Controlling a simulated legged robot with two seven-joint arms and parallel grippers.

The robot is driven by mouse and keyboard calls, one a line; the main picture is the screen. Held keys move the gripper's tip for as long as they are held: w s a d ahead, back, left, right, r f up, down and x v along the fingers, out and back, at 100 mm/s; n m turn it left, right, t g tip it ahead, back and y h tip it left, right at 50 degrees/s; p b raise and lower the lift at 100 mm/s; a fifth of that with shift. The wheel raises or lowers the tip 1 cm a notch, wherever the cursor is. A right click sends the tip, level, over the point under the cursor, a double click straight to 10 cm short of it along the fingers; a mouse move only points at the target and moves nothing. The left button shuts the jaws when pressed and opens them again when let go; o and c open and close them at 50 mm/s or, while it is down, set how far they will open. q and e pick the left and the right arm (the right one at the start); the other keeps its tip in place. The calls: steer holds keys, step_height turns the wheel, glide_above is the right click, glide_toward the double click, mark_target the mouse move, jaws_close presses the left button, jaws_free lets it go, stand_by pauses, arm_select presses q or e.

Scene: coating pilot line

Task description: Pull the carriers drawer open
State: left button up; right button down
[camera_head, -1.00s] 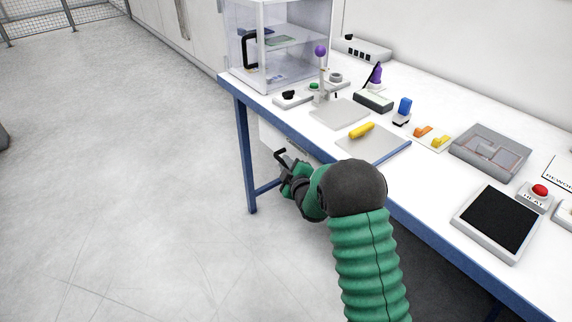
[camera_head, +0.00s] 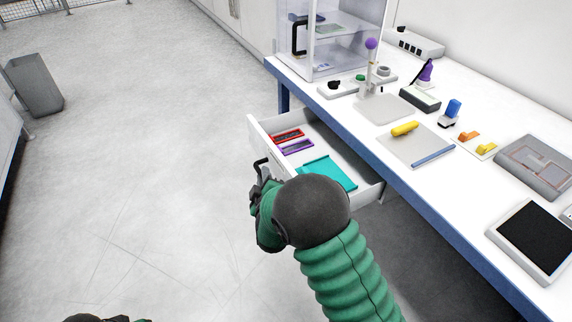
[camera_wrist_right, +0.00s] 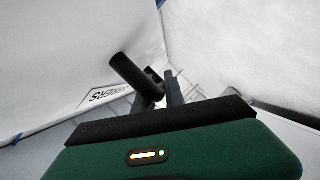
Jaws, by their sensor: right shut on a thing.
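The carriers drawer (camera_head: 372,192) is white and stands well out from under the bench in the head view. Inside it lie a red carrier (camera_head: 287,136), a purple carrier (camera_head: 297,147) and a teal sheet (camera_head: 330,173). My right gripper (camera_head: 262,170) is at the drawer's front, shut on the dark handle. In the right wrist view the black bar handle (camera_wrist_right: 130,72) runs between the fingers, beside a partly hidden label on the white front. My arm hides part of the drawer front. Only a dark bit of my left arm shows at the bottom left; its gripper cannot be made out.
The white bench (camera_head: 470,190) with a blue edge stands above the drawer. It bears a clear cabinet (camera_head: 340,45), a yellow roller (camera_head: 405,129), a black plate (camera_head: 535,236) and other small items. A grey bin (camera_head: 35,85) stands far left. The floor before the drawer is clear.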

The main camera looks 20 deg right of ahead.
steer(key=a+p, duration=0.1)
steer(key=a, duration=0.6)
steer(key=shift+s+a+f+p, duration=0.2)
steer(key=shift+s+a+p, duration=0.15)
steer(key=shift+p, duration=0.05)
steer(key=c, duration=1.4)
jaws_free()
steer(key=shift+r, duration=0.1)
